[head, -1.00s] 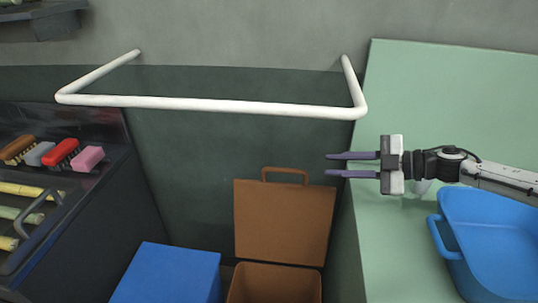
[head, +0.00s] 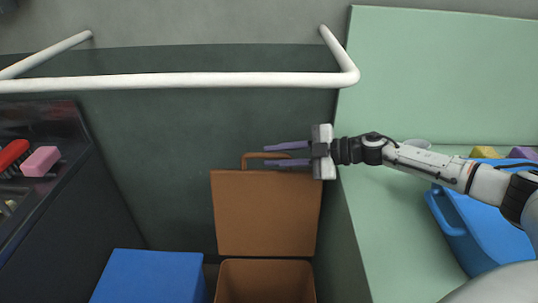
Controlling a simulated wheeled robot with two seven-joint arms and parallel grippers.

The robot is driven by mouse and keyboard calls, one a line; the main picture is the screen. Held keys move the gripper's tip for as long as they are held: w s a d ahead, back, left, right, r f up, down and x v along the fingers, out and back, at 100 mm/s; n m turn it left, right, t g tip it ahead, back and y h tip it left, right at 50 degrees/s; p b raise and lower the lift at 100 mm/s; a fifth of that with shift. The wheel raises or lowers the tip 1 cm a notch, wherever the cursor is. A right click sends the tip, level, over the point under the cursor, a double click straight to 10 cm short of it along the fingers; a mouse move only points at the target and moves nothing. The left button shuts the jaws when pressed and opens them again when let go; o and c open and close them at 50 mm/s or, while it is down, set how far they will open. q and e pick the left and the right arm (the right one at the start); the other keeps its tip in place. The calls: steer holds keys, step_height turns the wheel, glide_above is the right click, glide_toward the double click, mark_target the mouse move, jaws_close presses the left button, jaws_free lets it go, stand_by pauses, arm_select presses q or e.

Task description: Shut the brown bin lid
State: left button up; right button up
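The brown bin (head: 266,283) stands on the floor at the bottom middle of the head view, its opening showing. Its brown lid (head: 266,212) stands upright and open behind it, against the dark wall. A brown loop handle (head: 250,157) is on the lid's top edge. My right gripper (head: 266,155) points left with its two purple fingers apart. In the picture the fingers overlap the handle at the lid's top; I cannot tell whether they touch it. Nothing shows held between them. My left gripper is out of view.
A white rail (head: 180,81) runs across above the bin. A blue box (head: 150,276) stands left of the bin. A green counter (head: 400,230) with a blue basin (head: 458,225) is at the right. A dark rack with a pink block (head: 41,161) is at the left.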

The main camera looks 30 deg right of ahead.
steer(key=shift+x, duration=1.05)
jaws_close()
